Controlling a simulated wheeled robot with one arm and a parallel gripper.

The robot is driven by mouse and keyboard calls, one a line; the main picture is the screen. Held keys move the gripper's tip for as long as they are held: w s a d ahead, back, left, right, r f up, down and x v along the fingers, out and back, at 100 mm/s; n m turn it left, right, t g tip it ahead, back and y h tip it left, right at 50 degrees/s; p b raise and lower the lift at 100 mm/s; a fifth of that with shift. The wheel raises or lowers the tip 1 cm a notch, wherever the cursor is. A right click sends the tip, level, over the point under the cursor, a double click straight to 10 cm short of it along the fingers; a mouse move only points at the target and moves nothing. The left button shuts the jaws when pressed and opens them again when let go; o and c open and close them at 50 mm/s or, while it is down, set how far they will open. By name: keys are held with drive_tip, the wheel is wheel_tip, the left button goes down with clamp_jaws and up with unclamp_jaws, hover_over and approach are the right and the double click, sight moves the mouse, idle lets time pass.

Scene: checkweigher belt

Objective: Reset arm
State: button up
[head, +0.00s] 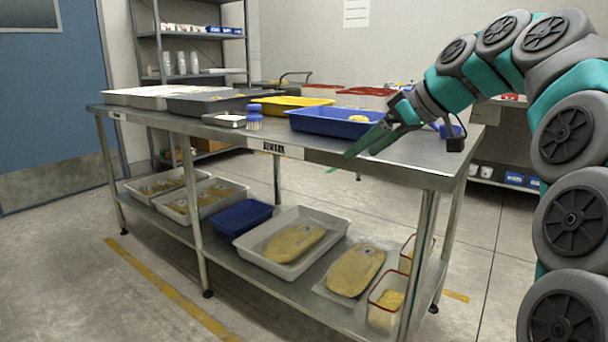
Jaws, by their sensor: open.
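My gripper (364,148) is in the head view, right of centre, at the end of my grey and teal arm. Its green fingers point down and to the left and are spread apart. Nothing is between them. It is in front of the steel table's (412,158) near edge, close to the blue tray (318,127). I cannot tell its exact height over the table. My arm comes in from the right side and bends over at the top.
The table top holds a yellow tray (290,102), a grey tray (205,103) and a blue-capped container (254,118). The lower shelf holds a white tray (248,250) with a yellowish pack, and a blue bin (240,217). Open floor (80,290) lies in front and left.

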drive_tip(key=s+a+f+m+g+h+p, duration=0.1)
drive_tip(key=s+a+f+m+g+h, duration=0.1)
drive_tip(key=s+f, duration=0.65)
drive_tip(key=s+a+f+m+g+h+p, duration=0.1)
drive_tip(key=s+a+f+m+g+p, duration=0.1)
drive_tip(key=s+f, duration=0.6)
drive_tip(key=s+d+f+m+g+h, duration=0.1)
drive_tip(key=s+d+f, duration=0.1)
drive_tip(key=s+f, duration=0.2)
drive_tip(key=s+d+f+m+g+h+p, duration=0.1)
drive_tip(key=s+f, duration=0.3)
drive_tip(key=s, duration=0.7)
drive_tip(key=s+d+f+m+g+h, duration=0.1)
drive_tip(key=s+d+f+m+h, duration=0.1)
drive_tip(key=s+f, duration=0.3)
drive_tip(key=s+d, duration=0.1)
drive_tip(key=s, duration=0.1)
drive_tip(key=shift+s+d+m+g+p, duration=0.3)
drive_tip(key=shift+s+d+m, duration=0.05)
drive_tip(key=shift+d+m, duration=0.05)
